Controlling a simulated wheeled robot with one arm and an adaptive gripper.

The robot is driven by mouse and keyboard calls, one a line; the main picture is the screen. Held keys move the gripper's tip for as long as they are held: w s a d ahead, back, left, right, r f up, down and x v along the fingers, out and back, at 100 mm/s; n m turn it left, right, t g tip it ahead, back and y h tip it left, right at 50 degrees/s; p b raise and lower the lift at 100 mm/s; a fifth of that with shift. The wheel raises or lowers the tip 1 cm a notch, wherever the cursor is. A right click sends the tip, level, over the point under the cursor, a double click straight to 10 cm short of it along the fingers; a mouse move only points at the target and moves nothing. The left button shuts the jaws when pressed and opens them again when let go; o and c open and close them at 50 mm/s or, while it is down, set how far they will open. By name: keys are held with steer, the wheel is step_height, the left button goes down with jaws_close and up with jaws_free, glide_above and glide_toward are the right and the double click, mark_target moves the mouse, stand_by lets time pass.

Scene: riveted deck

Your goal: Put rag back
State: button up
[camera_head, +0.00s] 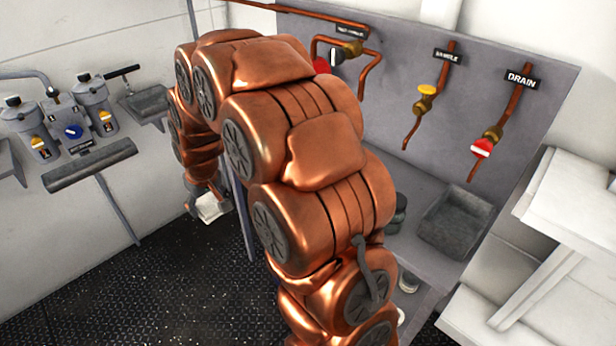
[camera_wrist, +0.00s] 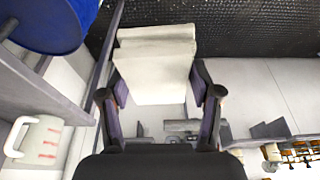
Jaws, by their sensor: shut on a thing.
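The rag (camera_wrist: 155,68) is a pale, off-white folded cloth. In the wrist view it sits between the two dark fingers of my gripper (camera_wrist: 158,95), which are shut on it. It hangs out beyond the fingertips over a dark floor. In the head view the rag (camera_head: 209,208) shows as a small white patch below my gripper (camera_head: 200,190), left of the arm and above the floor. My copper arm hides much of the middle of the head view.
A grey bar (camera_head: 90,166) and a small tray (camera_head: 147,101) stick out from the left wall by a filter unit (camera_head: 75,125). A grey tray (camera_head: 455,222) lies on the right bench. The wrist view shows a blue drum (camera_wrist: 48,22) and a white jug (camera_wrist: 38,140).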

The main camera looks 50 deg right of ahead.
steer(key=s+d+r+b, duration=0.2)
steer(key=s+d+b, duration=0.5)
steer(key=s+d, duration=0.6)
steer(key=w+d+p, duration=0.1)
steer(key=w+d, duration=0.1)
steer(key=d, duration=0.3)
steer(key=w+d, duration=0.3)
steer(key=d, duration=0.3)
steer(key=w+d+f+p, duration=0.1)
steer(key=w+d, duration=0.1)
steer(key=d, duration=0.3)
steer(key=shift+w+d+f+p, duration=0.1)
steer(key=shift+w+d+p, duration=0.25)
steer(key=shift+d, duration=0.05)
steer(key=shift+f+p, duration=0.4)
steer(key=shift+f, duration=1.3)
steer(key=shift+f, duration=0.25)
steer(key=o, duration=1.1)
steer(key=shift+r, duration=0.15)
